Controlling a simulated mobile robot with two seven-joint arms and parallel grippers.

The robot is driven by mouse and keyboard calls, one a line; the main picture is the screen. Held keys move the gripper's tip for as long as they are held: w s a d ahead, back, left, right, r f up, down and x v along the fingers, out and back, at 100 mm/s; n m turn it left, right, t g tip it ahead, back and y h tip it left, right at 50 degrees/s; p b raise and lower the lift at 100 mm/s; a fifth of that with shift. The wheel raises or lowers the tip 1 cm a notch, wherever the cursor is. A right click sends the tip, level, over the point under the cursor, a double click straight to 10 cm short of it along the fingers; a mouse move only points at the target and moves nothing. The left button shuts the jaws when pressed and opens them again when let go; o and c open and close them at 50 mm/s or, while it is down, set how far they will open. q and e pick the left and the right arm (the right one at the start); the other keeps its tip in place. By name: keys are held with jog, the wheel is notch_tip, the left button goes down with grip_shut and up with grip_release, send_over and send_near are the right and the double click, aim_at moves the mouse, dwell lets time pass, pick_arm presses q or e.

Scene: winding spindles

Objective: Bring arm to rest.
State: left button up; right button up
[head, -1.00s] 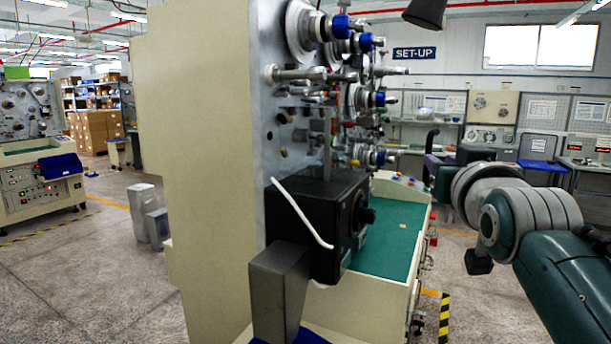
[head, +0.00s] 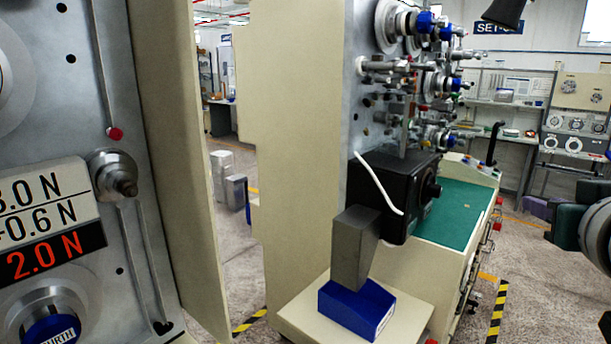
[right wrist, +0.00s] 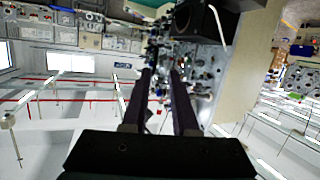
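My right arm shows only at the right edge of the head view, with the purple fingers of my right gripper (head: 538,207) pointing left. In the right wrist view the two fingers of the right gripper (right wrist: 161,72) stand apart with a gap between them, and nothing is held there. The gripper appears to be in free air, with the winding machine (head: 300,150) to its left in the head view. My left gripper is not in view.
A machine panel (head: 60,120) with tension labels is close at the left. The winding machine carries spindles, a black box (head: 400,190) and a green worktop (head: 460,208). A blue block (head: 357,308) sits on a cream ledge. Some floor is clear at lower right.

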jog(key=s+a+r+n+g+y+p, duration=0.1)
jog(key=s+a+g+p, duration=0.2)
jog(key=s, duration=0.6)
jog(key=s+a+r+n+g+y+p, duration=0.1)
jog(key=s+a+g+p, duration=0.3)
jog(key=s, duration=0.6)
jog(key=s+a+r+n+g+y+p, duration=0.1)
jog(key=s+a+n+g+y+p, duration=0.2)
jog(key=s+p, duration=0.4)
jog(key=s+a, duration=0.1)
jog(key=s, duration=0.2)
jog(key=shift+s+a+g, duration=0.2)
jog(key=shift+a+g, duration=0.1)
jog(key=shift+r, duration=0.1)
